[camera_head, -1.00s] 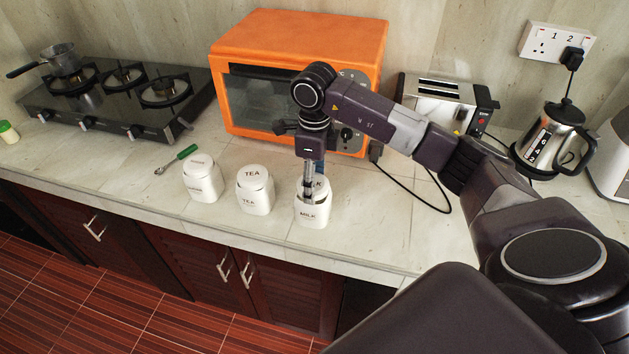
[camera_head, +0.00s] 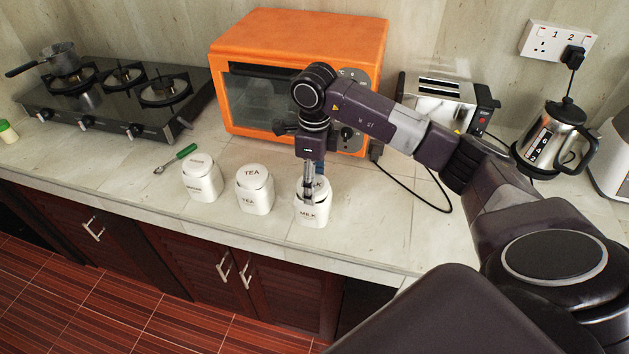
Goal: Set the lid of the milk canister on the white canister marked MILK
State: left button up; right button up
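The white canister marked MILK (camera_head: 312,217) stands upright near the counter's front edge, at the right end of a row of three. Its white lid (camera_head: 323,187) is at the top of the canister, partly hidden behind my gripper. My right gripper (camera_head: 309,197) comes down from above, with its fingers at the lid. The fingers overlap the lid in the picture, and I cannot tell whether they are closed on it. I also cannot tell whether the lid sits fully on the rim. My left gripper is not in view.
A canister marked TEA (camera_head: 255,197) and another lidded canister (camera_head: 201,184) stand to the left. A green-handled tool (camera_head: 177,158) lies behind them. An orange oven (camera_head: 290,50) stands close behind my gripper. A toaster (camera_head: 443,103) and kettle (camera_head: 556,135) are at right.

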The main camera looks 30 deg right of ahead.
jog(key=shift+f, duration=0.4)
jog(key=o, duration=0.9)
jog(key=shift+r+p, duration=3.15)
jog(key=shift+r, duration=2.4)
